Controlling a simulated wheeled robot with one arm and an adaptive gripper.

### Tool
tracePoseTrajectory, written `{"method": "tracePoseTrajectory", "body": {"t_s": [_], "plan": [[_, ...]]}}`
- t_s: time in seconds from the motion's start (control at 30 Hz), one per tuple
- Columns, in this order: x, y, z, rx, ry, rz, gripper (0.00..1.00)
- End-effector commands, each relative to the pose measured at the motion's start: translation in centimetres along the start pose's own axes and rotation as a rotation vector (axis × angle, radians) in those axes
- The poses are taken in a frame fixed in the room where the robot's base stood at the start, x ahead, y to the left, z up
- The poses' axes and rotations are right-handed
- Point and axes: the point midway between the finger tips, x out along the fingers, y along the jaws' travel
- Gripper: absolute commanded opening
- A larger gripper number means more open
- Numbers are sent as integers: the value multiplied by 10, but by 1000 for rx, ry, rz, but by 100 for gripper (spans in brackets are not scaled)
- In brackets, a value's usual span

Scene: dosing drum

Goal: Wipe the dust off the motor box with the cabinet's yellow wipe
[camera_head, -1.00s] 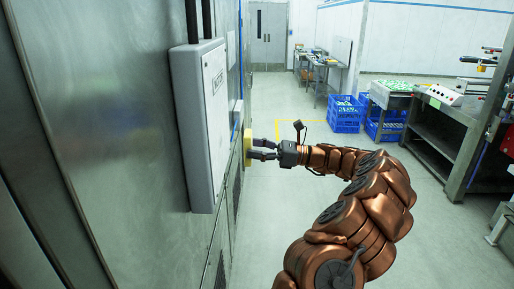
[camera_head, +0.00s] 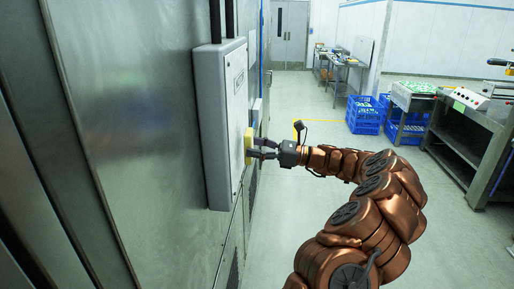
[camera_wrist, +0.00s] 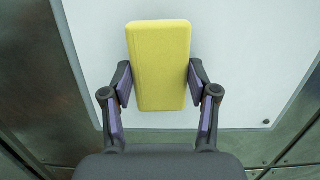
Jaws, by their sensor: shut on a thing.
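My gripper (camera_head: 257,148) is shut on the yellow wipe (camera_wrist: 158,65), a thick block held upright between the two fingertips in the wrist view. In the head view the wipe (camera_head: 248,146) shows as a yellow edge at the right side of a grey wall box (camera_head: 212,130) with a small label. In the wrist view a pale flat panel (camera_wrist: 230,60) fills the space behind the wipe. I cannot tell whether the wipe touches it.
A long metal wall (camera_head: 130,130) runs along the left. Blue crates (camera_head: 364,115) and a steel workbench (camera_head: 465,150) stand at the right. The floor (camera_head: 300,90) between is clear back to the grey doors (camera_head: 290,35).

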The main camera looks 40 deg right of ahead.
Motion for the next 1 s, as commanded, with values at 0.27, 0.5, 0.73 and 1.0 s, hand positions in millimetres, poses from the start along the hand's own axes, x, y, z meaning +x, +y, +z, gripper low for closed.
{"method": "tracePoseTrajectory", "body": {"t_s": [0.27, 0.5, 0.73, 1.0], "plan": [[0, 0, 0, 0, 0, 0, 31], [4, 0, 0, 0, -1, 1, 31], [7, 0, -1, 0, -1, 1, 31], [12, 0, -1, 0, -1, 2, 31]]}}
